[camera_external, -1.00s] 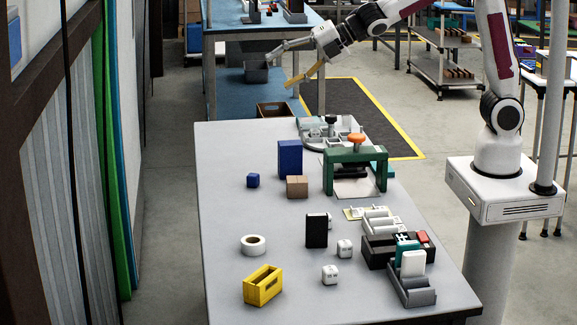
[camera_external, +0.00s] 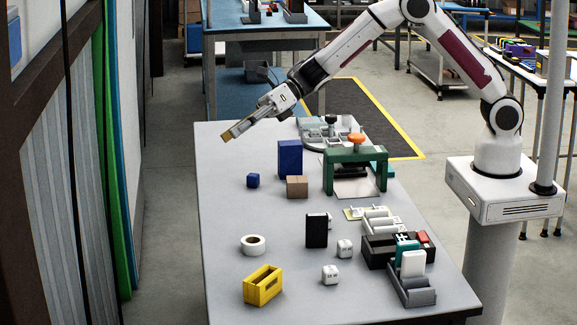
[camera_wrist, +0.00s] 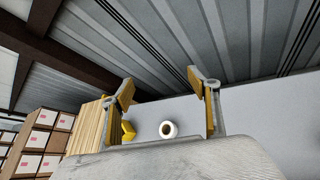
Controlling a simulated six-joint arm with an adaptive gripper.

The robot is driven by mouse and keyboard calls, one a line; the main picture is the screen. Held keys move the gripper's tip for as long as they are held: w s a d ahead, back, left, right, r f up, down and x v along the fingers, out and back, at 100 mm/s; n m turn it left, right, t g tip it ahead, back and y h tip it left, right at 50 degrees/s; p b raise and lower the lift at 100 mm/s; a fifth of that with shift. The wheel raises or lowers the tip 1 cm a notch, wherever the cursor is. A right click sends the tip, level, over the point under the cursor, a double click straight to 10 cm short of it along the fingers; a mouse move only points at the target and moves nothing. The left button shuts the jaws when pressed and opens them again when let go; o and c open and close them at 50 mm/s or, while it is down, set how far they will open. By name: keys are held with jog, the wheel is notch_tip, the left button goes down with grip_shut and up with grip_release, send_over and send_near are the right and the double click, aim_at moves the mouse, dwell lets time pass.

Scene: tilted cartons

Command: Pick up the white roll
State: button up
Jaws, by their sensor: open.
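The white roll (camera_external: 253,244) lies flat on the grey table, left of the middle and just behind the yellow crate. It also shows in the wrist view (camera_wrist: 168,130), between my two fingers and some way beyond them. My gripper (camera_external: 227,136) is above the far left part of the table, well apart from the roll. Its yellow-padded fingers (camera_wrist: 162,98) are spread open with nothing between them.
A yellow crate (camera_external: 263,286) stands close in front of the roll. A black box (camera_external: 316,231) and white cubes (camera_external: 330,275) stand to its right. Blue blocks (camera_external: 290,159), a brown box (camera_external: 297,187) and a green frame (camera_external: 328,172) stand farther back. The table's left side is mostly clear.

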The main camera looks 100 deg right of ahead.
jog(key=s+a+f+n+g+y, duration=0.1)
jog(key=a+f+n+g+y, duration=0.25)
jog(key=f+n, duration=0.65)
jog(key=n+g+y, duration=0.2)
jog(key=n+y, duration=0.1)
jog(key=y, duration=0.1)
send_near(256, 236)
jog(key=shift+h, duration=0.25)
jog(key=a, duration=0.1)
jog(key=w+a, duration=0.1)
jog(key=a, duration=0.1)
jog(key=shift+w+a+f, duration=0.15)
jog(key=shift+w+a, duration=0.2)
jog(key=shift+a, duration=0.1)
jog(key=shift+x, duration=1.2)
jog(key=shift+w+f, duration=0.1)
jog(key=shift+f+x, duration=0.2)
jog(key=shift+x, duration=0.7)
jog(key=shift+f+x, duration=0.2)
jog(key=shift+x, duration=0.75)
jog(key=shift+w+a+f, duration=0.2)
jog(key=shift+a+f, duration=0.05)
jog(key=shift+a, duration=0.15)
